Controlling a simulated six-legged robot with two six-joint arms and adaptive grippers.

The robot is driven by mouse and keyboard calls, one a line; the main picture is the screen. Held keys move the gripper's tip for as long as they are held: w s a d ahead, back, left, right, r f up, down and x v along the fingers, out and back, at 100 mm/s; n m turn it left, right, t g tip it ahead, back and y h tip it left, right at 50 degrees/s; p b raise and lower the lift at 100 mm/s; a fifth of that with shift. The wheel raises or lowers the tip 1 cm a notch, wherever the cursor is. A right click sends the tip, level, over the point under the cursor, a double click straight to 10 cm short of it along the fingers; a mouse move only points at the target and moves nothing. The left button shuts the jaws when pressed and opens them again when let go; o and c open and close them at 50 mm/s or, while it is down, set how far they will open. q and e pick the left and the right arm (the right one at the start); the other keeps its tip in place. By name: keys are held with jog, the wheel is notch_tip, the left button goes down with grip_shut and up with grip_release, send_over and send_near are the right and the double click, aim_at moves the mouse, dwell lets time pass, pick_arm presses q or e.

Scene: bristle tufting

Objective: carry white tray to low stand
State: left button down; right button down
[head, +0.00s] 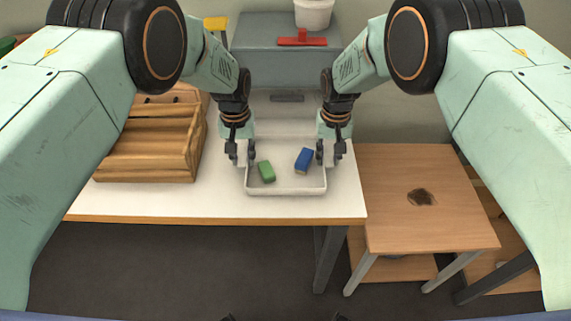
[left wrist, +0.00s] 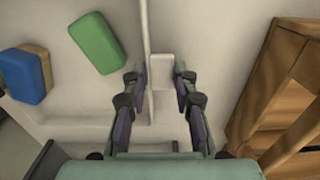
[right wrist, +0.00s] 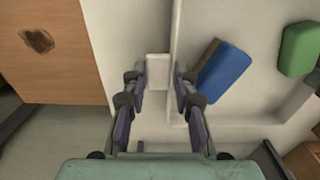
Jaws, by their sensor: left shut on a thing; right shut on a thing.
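The white tray (head: 286,192) is at the right part of the white table, with a green block (head: 266,171) and a blue block (head: 304,160) in it. My left gripper (head: 240,160) is shut on the tab at the tray's left side; the tab shows between its fingers in the left wrist view (left wrist: 160,75). My right gripper (head: 330,160) is shut on the tab at the right side, also seen in the right wrist view (right wrist: 158,75). The tray looks level; I cannot tell whether it touches the table. The low wooden stand (head: 390,170) is to the right, with a dark stain on its top.
A wooden rack (head: 150,160) stands on the table (head: 110,205) left of the tray. Behind is a grey box (head: 262,45) with a red tool (head: 302,40) and a white bucket (head: 314,12) on it. The stand's top is clear apart from the stain.

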pick_arm(q)
jog(key=shift+r, duration=0.1)
pick_arm(e)
jog(key=shift+d+r, duration=0.1)
jog(key=shift+r, duration=0.1)
